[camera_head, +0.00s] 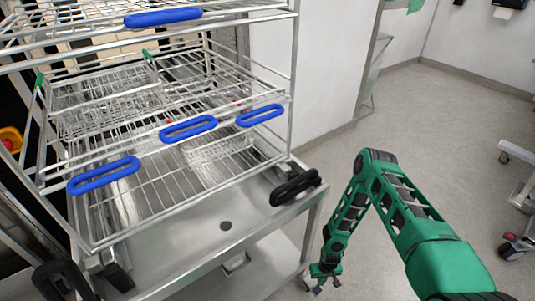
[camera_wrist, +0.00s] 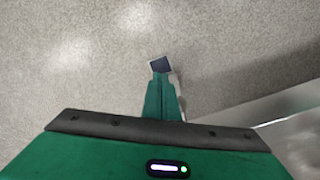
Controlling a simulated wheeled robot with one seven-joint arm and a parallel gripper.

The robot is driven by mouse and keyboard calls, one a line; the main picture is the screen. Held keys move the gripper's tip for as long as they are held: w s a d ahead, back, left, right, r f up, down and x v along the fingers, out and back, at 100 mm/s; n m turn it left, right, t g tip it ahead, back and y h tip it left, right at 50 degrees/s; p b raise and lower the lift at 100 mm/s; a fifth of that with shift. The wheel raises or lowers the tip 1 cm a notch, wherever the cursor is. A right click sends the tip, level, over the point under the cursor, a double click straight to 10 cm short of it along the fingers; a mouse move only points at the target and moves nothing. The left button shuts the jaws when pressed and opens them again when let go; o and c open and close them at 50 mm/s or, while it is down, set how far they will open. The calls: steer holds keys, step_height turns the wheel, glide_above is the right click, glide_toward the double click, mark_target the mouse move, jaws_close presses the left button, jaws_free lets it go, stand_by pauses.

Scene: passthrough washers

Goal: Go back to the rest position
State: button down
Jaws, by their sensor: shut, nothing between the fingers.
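My gripper (camera_head: 322,283) is at the lower middle of the head view, at the end of my green arm. It hangs low over the floor, just right of the steel cart. In the wrist view my gripper (camera_wrist: 160,68) points at bare speckled floor, its fingers together with nothing between them. My arm is bent, with its elbow up to the right of the cart.
The steel cart (camera_head: 190,235) carries a wire rack (camera_head: 150,190) with several blue handles and wire baskets. A black cart handle (camera_head: 295,187) is close to my arm. A white wall (camera_head: 300,70) stands behind. Wheeled equipment (camera_head: 516,246) is at the far right. Floor (camera_head: 440,130) between is clear.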

steer(key=w+d+r+h, duration=0.1)
steer(key=w+d+r, duration=0.35)
steer(key=r, duration=0.55)
steer(key=w+d+r, duration=0.4)
steer(key=w+r, duration=0.2)
steer(key=r, duration=0.4)
steer(key=d+r+m+h, duration=0.1)
steer(key=d+r, duration=0.3)
steer(key=r, duration=0.8)
steer(key=d+r+m, duration=0.1)
steer(key=d+r, duration=0.3)
steer(key=r, duration=0.8)
steer(key=s+d+r+m, duration=0.2)
steer(key=s+r, duration=0.5)
steer(key=r, duration=0.4)
steer(key=s+d+r+m, duration=0.1)
steer(key=s+d+r, duration=0.1)
steer(key=s+r, duration=0.7)
steer(key=s+a+r+m+y, duration=0.1)
steer(key=s+a+r, duration=0.1)
steer(key=s+r, duration=0.3)
steer(key=s+a+r+m+y, duration=0.1)
steer(key=s+r, duration=0.4)
steer(key=s, duration=0.7)
steer(key=shift+s+a+m, duration=0.3)
steer(key=shift+a, duration=0.15)
